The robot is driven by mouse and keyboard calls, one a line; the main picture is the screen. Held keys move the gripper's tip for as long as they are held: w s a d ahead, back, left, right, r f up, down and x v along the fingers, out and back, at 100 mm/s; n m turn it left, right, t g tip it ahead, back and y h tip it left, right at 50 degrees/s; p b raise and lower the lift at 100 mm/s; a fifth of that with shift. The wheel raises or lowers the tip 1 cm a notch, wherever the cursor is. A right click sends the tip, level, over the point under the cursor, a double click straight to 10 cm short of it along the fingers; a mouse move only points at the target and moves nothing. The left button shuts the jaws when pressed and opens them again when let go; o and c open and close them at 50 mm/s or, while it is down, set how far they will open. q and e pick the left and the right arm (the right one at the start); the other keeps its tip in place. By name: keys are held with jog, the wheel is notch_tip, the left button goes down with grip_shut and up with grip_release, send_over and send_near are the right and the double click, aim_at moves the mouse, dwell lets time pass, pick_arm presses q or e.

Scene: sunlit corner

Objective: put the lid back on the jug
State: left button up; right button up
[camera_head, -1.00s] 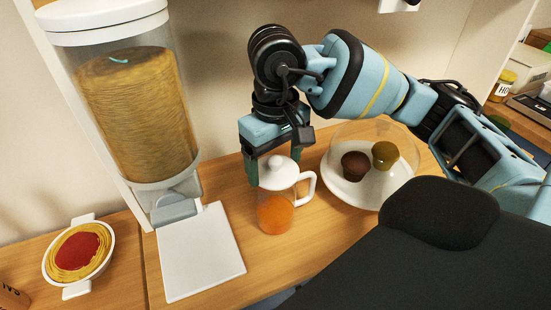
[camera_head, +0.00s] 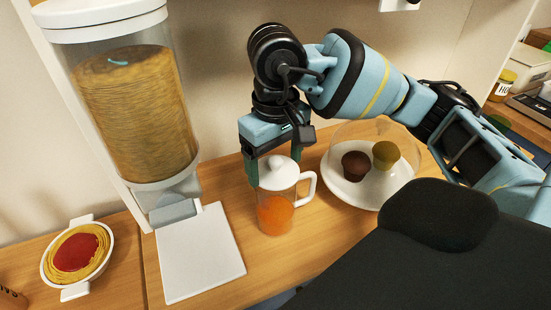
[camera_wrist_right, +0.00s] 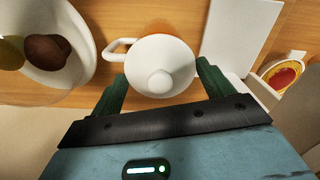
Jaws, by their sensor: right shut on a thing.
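The jug (camera_head: 275,214) is clear with orange liquid and a white handle, upright on the wooden counter in the head view. Its round white lid (camera_head: 278,173) with a knob is at the jug's mouth, level as far as I can see. I cannot tell whether it is fully seated. My right gripper (camera_head: 273,168) points down over the jug, its dark green fingers on either side of the lid and shut on it. In the right wrist view, the lid (camera_wrist_right: 161,70) lies between the fingertips, hiding most of the jug. My left gripper is not in view.
A cereal dispenser (camera_head: 135,115) with a white base plate (camera_head: 200,255) stands left of the jug. A white plate (camera_head: 350,195) with two muffins under a clear dome is close on the right. A pasta dish (camera_head: 78,252) is at far left.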

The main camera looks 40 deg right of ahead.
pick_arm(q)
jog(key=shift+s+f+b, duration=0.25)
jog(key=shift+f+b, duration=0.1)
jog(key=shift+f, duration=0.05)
pick_arm(e)
jog(key=shift+f, duration=0.2)
dwell(0.7)
dwell(0.4)
jog(key=o, duration=0.9)
jog(key=shift+r, duration=0.2)
jog(key=shift+r+p, duration=0.9)
jog(key=shift+r, duration=1.25)
jog(key=shift+r+p, duration=0.65)
jog(key=shift+r, duration=0.6)
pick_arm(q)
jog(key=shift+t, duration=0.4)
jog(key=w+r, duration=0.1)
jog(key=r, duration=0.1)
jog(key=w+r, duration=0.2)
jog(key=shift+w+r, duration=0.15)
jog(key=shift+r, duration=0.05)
